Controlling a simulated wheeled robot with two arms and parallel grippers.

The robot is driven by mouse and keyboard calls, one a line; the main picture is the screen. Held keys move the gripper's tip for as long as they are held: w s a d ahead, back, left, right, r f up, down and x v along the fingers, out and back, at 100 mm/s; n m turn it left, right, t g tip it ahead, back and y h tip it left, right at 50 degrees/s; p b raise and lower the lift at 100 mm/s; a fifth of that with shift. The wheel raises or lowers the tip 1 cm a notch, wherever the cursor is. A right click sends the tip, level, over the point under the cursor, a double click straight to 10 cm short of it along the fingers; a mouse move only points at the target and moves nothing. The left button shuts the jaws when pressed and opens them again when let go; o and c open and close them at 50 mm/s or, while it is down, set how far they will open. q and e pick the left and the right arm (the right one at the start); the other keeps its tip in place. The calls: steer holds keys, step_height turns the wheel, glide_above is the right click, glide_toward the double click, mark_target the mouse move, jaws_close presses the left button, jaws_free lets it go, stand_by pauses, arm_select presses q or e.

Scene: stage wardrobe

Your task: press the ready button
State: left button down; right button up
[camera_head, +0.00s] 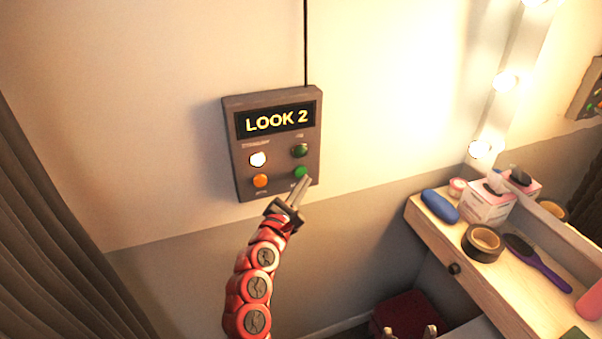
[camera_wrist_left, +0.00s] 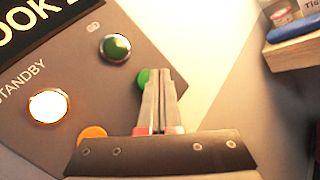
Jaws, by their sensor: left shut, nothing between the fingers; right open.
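A grey control box (camera_head: 229,150) hangs on the wall, its display reading "LOOK 2". It has a lit white button (camera_head: 258,159), labelled STANDBY in the left wrist view (camera_wrist_left: 47,106), a dark green button (camera_head: 300,150), an orange button (camera_head: 261,181) and a brighter green button (camera_head: 301,172) at lower right. I cannot read a "ready" label on any button. My left gripper (camera_head: 304,180) is shut and empty, its tips at the brighter green button and partly covering it in the left wrist view (camera_wrist_left: 143,76). Contact is unclear. My right gripper (camera_head: 409,331) is open at the bottom edge.
A wooden dressing shelf (camera_head: 497,288) at right holds a tissue box (camera_head: 487,204), black tape roll (camera_head: 482,243), purple brush (camera_head: 537,262) and blue object (camera_head: 440,206). Lit bulbs line the mirror. A dark curtain (camera_head: 45,230) hangs at left.

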arm_select(q)
steer(key=shift+w+a, duration=0.2)
steer(key=shift+w, duration=0.15)
steer(key=shift+w+a+b, duration=0.15)
steer(key=shift+w+b, duration=0.15)
steer(key=shift+w, duration=0.05)
stand_by(0.6)
steer(key=shift+s, duration=0.1)
stand_by(0.3)
steer(key=shift+s+d+p, duration=0.35)
steer(key=shift+s, duration=0.3)
steer(key=s, duration=0.1)
steer(key=s+d+p, duration=0.1)
steer(key=s, duration=0.1)
steer(key=s+d, duration=0.1)
steer(key=shift+s+p, duration=0.3)
steer(key=shift+p, duration=0.1)
stand_by(0.5)
